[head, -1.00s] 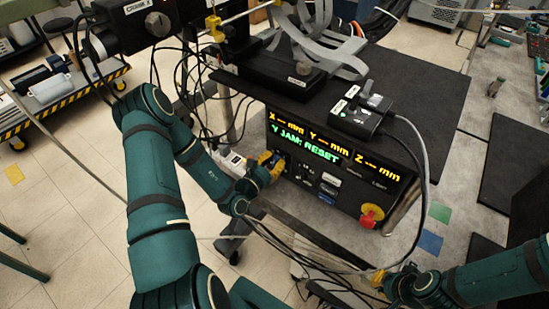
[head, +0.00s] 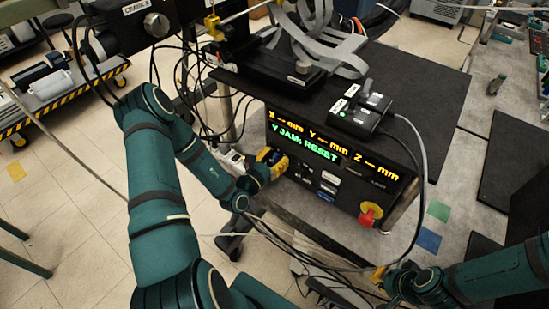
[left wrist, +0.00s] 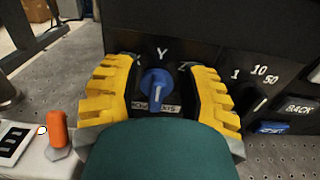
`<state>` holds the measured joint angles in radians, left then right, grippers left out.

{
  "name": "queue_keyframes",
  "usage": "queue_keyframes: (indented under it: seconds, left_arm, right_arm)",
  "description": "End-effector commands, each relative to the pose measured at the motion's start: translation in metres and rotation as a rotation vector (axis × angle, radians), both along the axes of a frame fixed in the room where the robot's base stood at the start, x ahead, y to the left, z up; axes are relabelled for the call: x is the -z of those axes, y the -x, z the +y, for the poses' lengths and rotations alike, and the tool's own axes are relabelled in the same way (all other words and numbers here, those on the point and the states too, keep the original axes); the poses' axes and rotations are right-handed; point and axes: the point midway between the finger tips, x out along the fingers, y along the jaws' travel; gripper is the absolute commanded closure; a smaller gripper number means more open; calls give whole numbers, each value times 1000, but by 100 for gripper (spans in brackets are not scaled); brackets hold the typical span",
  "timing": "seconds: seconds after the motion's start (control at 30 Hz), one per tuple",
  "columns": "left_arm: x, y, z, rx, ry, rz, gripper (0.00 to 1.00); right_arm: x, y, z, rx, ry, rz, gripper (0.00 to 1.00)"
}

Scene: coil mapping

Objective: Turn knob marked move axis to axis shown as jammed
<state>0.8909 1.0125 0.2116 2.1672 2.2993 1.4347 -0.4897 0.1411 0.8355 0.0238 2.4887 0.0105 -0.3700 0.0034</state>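The black control box (head: 345,190) shows "Y JAM: RESET" in green on its display (head: 304,142). The blue move axis knob (left wrist: 158,88) is on its front panel, with X, Y and Z above it. Its bar is near upright, slightly tilted, with a white mark; the label below is partly covered by my gripper. My left gripper (left wrist: 160,94) has its yellow fingers on either side of the knob, with gaps showing. It is also at the panel's left end in the head view (head: 271,161). My right gripper (head: 379,276) is low at the right, its fingertips mostly hidden.
A red emergency stop (head: 369,214) is at the panel's right end. Cables hang around the box. A switch box (head: 358,116) lies on top.

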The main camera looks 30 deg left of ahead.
Motion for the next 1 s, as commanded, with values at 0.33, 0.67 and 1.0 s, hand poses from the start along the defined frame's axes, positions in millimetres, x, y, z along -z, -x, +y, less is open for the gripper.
queue_keyframes:
  seconds: [0.33,0.67,1.0]
  left_arm:
    - [3,12,2,-2,0,9,58]
    - [3,75,7,-2,0,8,58]
    - [2,116,9,-1,1,4,58]
  right_arm:
    - [0,0,0,0,0,0,100]
    - [0,0,0,0,0,0,100]
    - [0,0,0,0,0,0,100]
